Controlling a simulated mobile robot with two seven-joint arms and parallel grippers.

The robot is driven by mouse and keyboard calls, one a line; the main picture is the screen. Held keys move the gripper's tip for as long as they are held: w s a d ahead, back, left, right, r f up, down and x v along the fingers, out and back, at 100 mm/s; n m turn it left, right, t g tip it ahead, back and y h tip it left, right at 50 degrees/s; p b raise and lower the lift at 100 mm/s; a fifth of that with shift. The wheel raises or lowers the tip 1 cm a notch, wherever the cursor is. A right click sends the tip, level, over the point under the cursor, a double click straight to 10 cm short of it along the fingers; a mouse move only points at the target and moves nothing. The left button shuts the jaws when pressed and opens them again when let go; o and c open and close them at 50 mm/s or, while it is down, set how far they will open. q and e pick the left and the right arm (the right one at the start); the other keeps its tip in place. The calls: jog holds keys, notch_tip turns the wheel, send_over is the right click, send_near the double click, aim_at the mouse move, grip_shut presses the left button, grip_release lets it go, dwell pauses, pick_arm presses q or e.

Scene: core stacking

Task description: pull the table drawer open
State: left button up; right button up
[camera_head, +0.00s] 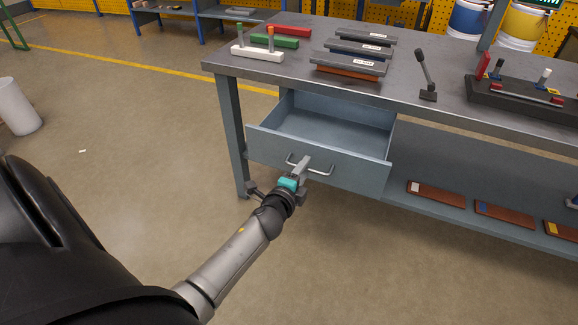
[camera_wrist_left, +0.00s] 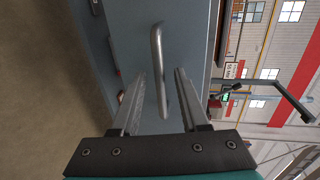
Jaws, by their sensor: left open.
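The table drawer (camera_head: 320,163) is grey-blue and stands pulled out from under the workbench (camera_head: 290,72). Its inside is visible and looks empty. A curved metal handle (camera_head: 320,171) is on its front. My left gripper (camera_head: 304,165) is at the handle in the head view. In the left wrist view the handle (camera_wrist_left: 158,70) runs between the two open fingers of my left gripper (camera_wrist_left: 160,85). The fingers stand apart on either side of the bar, and I cannot tell whether either touches it. My right gripper is not in view.
On the bench top are coloured blocks with pegs (camera_head: 258,53), grey bars (camera_head: 350,64), an upright lever (camera_head: 425,75) and a black fixture (camera_head: 520,97). A lower shelf (camera_head: 400,199) holds several brown pieces.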

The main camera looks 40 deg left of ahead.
pick_arm(q)
jog(key=p+v, duration=0.2)
jog(key=v, duration=1.2)
jog(key=shift+p, duration=0.35)
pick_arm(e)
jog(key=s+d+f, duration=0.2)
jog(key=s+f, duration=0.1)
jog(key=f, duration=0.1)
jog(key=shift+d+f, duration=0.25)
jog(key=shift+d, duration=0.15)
pick_arm(q)
jog(key=shift+s, duration=0.1)
